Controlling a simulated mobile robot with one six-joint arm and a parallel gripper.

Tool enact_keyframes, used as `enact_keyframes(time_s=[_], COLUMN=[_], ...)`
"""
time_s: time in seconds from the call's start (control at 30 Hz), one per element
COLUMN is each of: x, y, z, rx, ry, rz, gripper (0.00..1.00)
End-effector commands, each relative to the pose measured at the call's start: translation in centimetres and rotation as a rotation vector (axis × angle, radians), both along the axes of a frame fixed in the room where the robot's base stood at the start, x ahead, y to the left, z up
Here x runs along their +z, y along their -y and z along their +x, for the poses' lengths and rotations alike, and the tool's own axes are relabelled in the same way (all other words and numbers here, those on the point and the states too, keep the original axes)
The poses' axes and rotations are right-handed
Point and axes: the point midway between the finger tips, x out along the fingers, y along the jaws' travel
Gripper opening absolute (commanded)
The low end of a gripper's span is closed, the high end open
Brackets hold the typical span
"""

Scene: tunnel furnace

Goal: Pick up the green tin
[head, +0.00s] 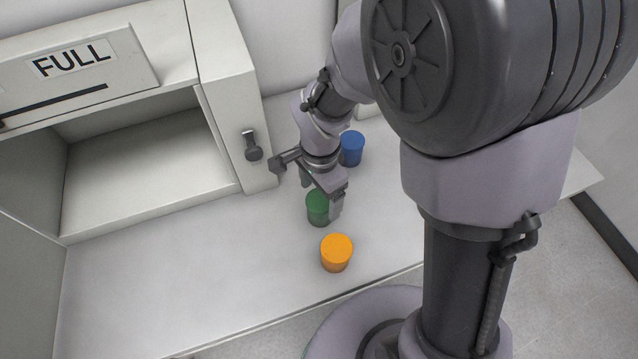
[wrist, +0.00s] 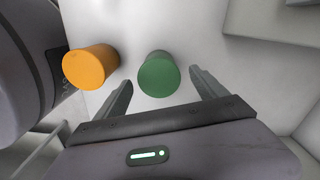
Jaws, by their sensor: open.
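The green tin (head: 317,208) stands upright on the white counter, between an orange tin and a blue tin. My gripper (head: 322,197) is above and around it in the head view, and one finger hides part of its right side. In the wrist view the green tin (wrist: 159,75) lies between the lines of the two open fingers, just ahead of their tips. My gripper (wrist: 158,82) is open and empty. I cannot tell whether a finger touches the tin.
The orange tin (head: 336,252) stands close in front, nearer the counter's front edge; the blue tin (head: 352,148) stands behind. The counter (head: 190,275) is clear at front left.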

Motion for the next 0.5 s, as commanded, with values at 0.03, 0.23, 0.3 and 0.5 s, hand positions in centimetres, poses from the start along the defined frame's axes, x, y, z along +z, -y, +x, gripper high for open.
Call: enact_keyframes(time_s=[0.03, 0.23, 0.3, 0.5], x=[-0.8, -3.0, -4.5, -6.3], y=[0.0, 0.0, 0.0, -0.1], z=[0.0, -0.2, -0.3, -0.2], rx=[0.0, 0.001, 0.002, 0.001], ry=[-0.001, -0.002, -0.002, 0.001], rz=[-0.001, -0.001, -0.001, 0.001], gripper=[0.82, 0.82, 0.82, 0.82])
